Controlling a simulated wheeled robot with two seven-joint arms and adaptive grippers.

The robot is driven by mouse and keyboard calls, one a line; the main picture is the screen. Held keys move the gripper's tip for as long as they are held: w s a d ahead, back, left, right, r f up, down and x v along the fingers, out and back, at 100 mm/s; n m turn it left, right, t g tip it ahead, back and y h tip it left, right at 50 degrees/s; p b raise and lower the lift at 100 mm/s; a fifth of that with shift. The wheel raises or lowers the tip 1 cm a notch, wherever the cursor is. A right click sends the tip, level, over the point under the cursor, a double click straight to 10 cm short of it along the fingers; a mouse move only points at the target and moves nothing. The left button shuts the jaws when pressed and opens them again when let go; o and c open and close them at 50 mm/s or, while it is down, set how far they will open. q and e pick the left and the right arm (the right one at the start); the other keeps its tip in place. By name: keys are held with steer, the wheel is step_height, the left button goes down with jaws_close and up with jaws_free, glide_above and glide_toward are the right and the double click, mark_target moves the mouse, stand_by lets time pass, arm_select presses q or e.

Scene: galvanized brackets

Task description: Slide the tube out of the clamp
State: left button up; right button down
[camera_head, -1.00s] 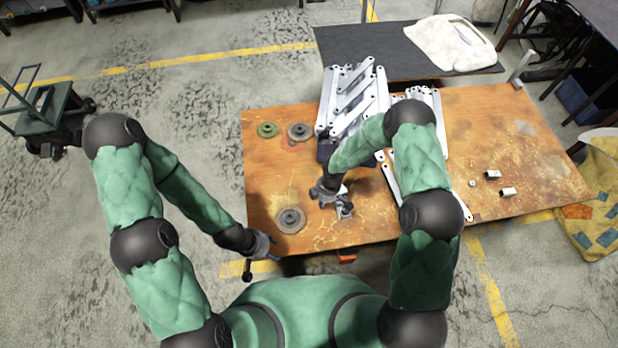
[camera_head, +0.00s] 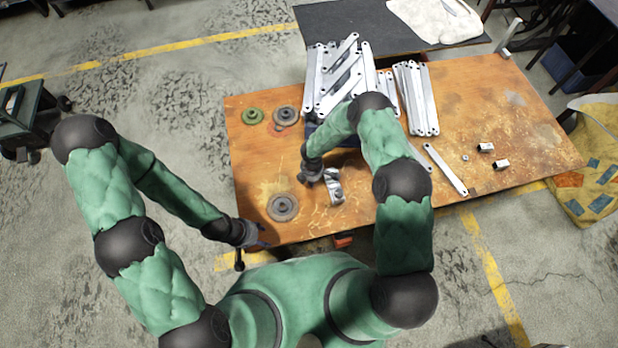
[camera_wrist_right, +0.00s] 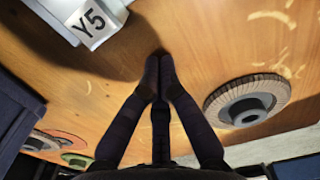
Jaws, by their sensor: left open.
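A small silver metal piece (camera_head: 333,187), which looks like the clamp, sits on the orange table near its front. I cannot make out a separate tube in it. In the right wrist view a pale block with a "Y5" label (camera_wrist_right: 93,22) stands at the top left, partly cut off. My right gripper (camera_head: 314,174) is just left of the silver piece. In the right wrist view its fingertips (camera_wrist_right: 159,75) meet over bare wood with nothing visible between them, apart from the labelled block. My left gripper (camera_head: 254,236) is open and empty at the table's front left edge.
Grey discs (camera_head: 283,207) (camera_head: 286,116) and a green disc (camera_head: 252,116) lie at the left. Galvanized brackets (camera_head: 417,98) are stacked at the back, and a loose bar (camera_head: 446,170) lies right of my arm. Short metal pieces (camera_head: 501,165) lie further right, with free room around them.

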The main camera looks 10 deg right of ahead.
mark_target(345, 175)
arm_select(q)
steer(key=shift+f, duration=0.3)
arm_select(e)
steer(key=shift+w+d+r, duration=0.15)
steer(key=shift+d, duration=0.65)
steer(key=shift+w+d+r, duration=0.1)
steer(key=shift+d, duration=0.7)
steer(key=d, duration=0.3)
steer(key=d+b, duration=0.1)
steer(key=d, duration=0.7)
steer(key=shift+w, duration=0.35)
arm_select(q)
steer(key=shift+f, duration=0.45)
arm_select(e)
steer(key=a+b, duration=0.1)
steer(key=a, duration=0.3)
steer(key=shift+a+f+b, duration=0.1)
steer(key=shift+b, duration=0.3)
arm_select(q)
steer(key=r+p, duration=0.2)
steer(key=p, duration=0.1)
steer(key=s+a+r+p, duration=0.1)
arm_select(e)
step_height(345, 175, up, 10)
steer(key=shift+s+r, duration=0.1)
steer(key=shift+s, duration=0.05)
arm_select(q)
steer(key=shift+f, duration=0.1)
